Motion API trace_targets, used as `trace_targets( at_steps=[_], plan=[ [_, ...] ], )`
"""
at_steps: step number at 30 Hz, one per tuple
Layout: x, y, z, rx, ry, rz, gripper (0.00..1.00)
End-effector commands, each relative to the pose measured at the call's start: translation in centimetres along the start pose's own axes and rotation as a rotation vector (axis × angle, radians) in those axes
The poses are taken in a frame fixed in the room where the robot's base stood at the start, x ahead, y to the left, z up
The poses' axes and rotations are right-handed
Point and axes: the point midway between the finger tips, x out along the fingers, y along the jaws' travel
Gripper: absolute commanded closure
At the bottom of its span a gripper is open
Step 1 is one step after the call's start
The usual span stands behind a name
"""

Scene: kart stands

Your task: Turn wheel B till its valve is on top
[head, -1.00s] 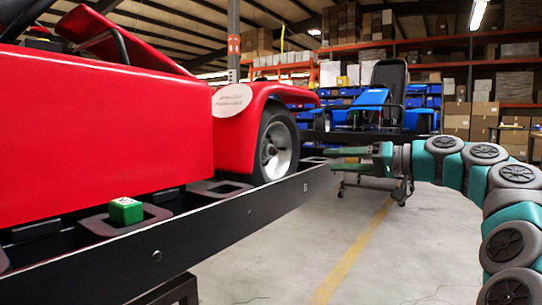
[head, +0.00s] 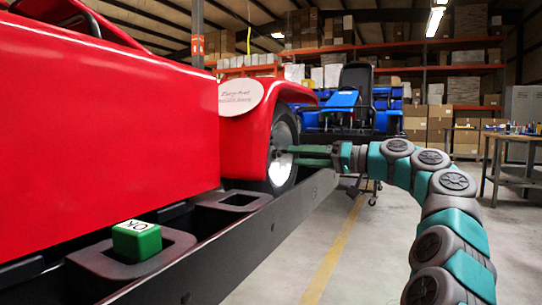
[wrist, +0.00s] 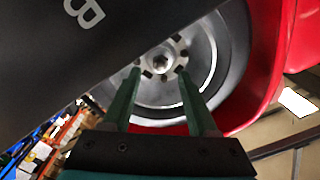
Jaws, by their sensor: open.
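Wheel B (head: 284,150), a black tyre with a silver rim, sits under the red fender of the red kart. In the wrist view the wheel (wrist: 212,62) fills the upper middle, with a hub and a ring of bolts at its centre. A black plate lettered B (wrist: 55,50) covers its upper left part. My gripper (head: 290,156) reaches in from the right to the wheel's face. In the wrist view its two green fingers (wrist: 160,75) are open, one on each side below the hub. I cannot tell whether they touch the wheel. I cannot make out the valve.
A black stand rail (head: 255,232) runs under the red kart (head: 110,130). A green cube marked OK (head: 137,241) sits in a tray on it. A blue kart (head: 342,103) stands behind. A workbench (head: 510,150) is at right. The floor in the middle is clear.

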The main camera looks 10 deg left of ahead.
Motion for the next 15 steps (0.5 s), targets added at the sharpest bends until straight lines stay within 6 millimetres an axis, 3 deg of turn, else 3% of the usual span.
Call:
trace_targets(
  at_steps=[15],
  plan=[
    [6.8,0.0,0.1,0.000,-0.002,0.000,0.41]
  ],
)
